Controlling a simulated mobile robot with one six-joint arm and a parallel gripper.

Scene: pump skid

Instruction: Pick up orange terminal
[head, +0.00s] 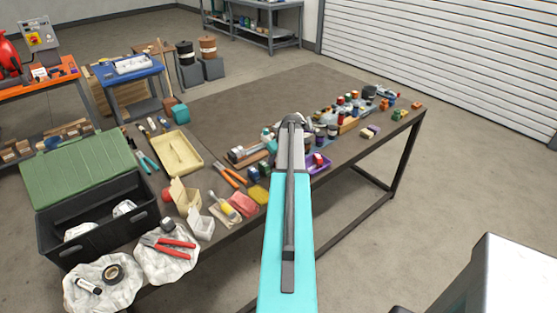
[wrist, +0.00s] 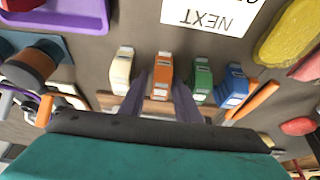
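The orange terminal (wrist: 162,75) stands in a row with other terminals in the wrist view. My gripper (wrist: 160,92) is open, with one finger on the left and one on the right of the orange terminal's near end. I cannot tell whether the fingers touch it. A cream terminal (wrist: 122,68) stands to the left, and a green terminal (wrist: 202,80) and a blue terminal (wrist: 232,85) stand to the right. In the head view my own arm hides my gripper and the orange terminal.
A white card reading NEXT (wrist: 208,14) lies beyond the row. A purple tray (wrist: 75,12) is at the upper left, and a yellow sponge-like item (wrist: 288,30) at the upper right. In the head view, the dark mat (head: 260,100) is mostly bare.

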